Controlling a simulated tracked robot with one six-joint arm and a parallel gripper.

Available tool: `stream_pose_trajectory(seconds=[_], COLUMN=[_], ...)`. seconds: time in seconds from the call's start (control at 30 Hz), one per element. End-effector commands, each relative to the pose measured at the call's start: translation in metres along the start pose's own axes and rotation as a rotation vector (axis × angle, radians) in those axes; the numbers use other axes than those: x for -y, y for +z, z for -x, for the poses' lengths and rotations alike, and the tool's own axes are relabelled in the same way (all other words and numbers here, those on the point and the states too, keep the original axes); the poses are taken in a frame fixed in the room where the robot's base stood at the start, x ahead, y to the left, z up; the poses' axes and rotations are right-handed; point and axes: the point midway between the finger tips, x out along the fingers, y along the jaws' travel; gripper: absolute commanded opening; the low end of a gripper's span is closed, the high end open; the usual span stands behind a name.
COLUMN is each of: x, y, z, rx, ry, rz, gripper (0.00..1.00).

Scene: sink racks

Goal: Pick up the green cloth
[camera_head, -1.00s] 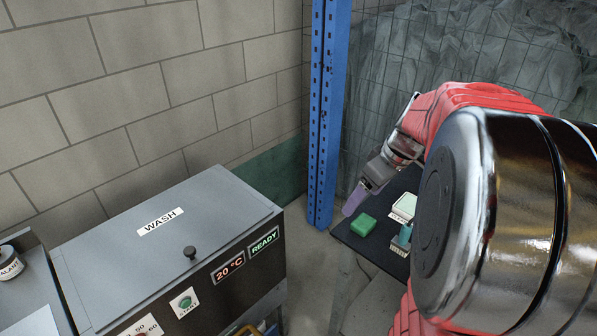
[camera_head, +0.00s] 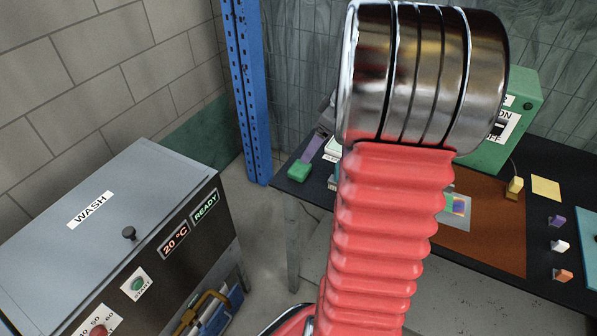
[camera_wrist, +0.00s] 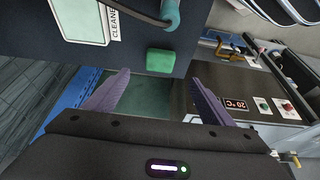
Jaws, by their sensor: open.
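The green cloth (camera_head: 299,170) is a small, thick green pad lying at the left edge of a dark tabletop. It also shows in the wrist view (camera_wrist: 161,61), upper centre, beyond my fingertips and between their lines. My gripper (camera_wrist: 158,83) is open and empty, its two purple fingers wide apart and apart from the cloth. In the head view one purple finger (camera_head: 313,147) shows just behind the cloth; the rest of the gripper is mostly hidden behind my red-sleeved arm.
A white container labelled CLEANER (camera_wrist: 82,18) and a teal item (camera_wrist: 169,14) are close to the cloth. The grey WASH machine (camera_head: 125,215) stands at left. A blue upright post (camera_head: 247,90) rises behind the table's left end.

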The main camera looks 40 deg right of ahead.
Motion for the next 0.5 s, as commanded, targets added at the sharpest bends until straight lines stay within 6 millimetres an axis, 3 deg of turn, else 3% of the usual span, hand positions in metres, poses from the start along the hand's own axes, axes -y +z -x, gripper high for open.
stream_pose_trajectory(seconds=[0.3,0.5], x=[0.001,0.001], y=[0.0,0.0], z=[-0.05,-0.061], rx=[0.001,0.001], ry=[-0.003,0.0], rz=[-0.001,0.0], gripper=[0.77,0.77])
